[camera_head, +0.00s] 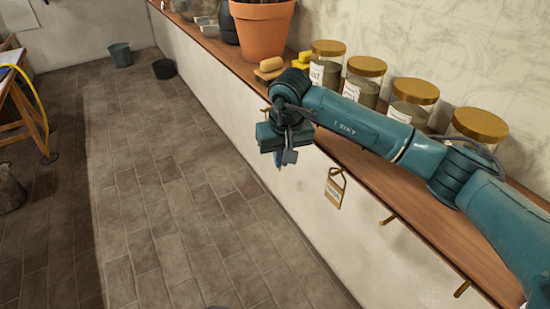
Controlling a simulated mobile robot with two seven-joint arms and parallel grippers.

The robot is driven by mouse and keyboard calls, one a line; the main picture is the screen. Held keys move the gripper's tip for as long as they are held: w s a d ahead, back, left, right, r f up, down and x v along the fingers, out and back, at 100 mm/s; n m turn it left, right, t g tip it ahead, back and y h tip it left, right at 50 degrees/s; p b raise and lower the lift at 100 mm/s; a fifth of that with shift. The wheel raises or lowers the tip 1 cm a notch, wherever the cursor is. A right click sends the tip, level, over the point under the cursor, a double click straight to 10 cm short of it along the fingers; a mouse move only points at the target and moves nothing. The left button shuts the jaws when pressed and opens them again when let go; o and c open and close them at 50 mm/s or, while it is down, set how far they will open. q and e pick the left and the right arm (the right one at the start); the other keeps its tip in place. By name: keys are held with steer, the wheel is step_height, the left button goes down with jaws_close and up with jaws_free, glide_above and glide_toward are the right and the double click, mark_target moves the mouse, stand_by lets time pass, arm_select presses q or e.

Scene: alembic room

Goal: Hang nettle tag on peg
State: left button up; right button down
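My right gripper (282,158) points down in front of the shelf edge, at the end of my teal arm that comes in from the right. Its fingers are small and partly overlap, so I cannot tell whether it is open or shut, and I see no tag in it. A tan tag (335,191) with a pale label hangs by a loop below the shelf edge, to the right of and below the gripper. Its writing is too small to read. My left gripper is not in view.
The wooden shelf (420,212) holds lidded glass jars (364,80), a terracotta pot (262,32) and a tan block (270,65). My arm passes over the shelf near the jars. The tiled floor (150,190) left of the shelf is largely clear.

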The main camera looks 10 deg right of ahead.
steer(key=shift+w+d+b, duration=0.15)
steer(key=shift+d+b, duration=0.15)
steer(key=shift+d, duration=0.15)
stand_by(0.4)
steer(key=shift+b, duration=0.3)
steer(key=shift+w+d, duration=0.1)
steer(key=shift+d, duration=0.2)
stand_by(0.5)
steer(key=shift+w+d+f+b, duration=0.1)
steer(key=shift+w+d+b, duration=0.1)
steer(key=shift+d, duration=0.35)
steer(key=shift+w+d+b, duration=0.2)
steer(key=shift+d, duration=0.3)
steer(key=shift+d, duration=0.1)
steer(key=shift+d+f, duration=0.1)
steer(key=shift+w+d+f+b, duration=0.15)
steer(key=shift+d+f+b, duration=0.2)
steer(key=shift+b, duration=0.15)
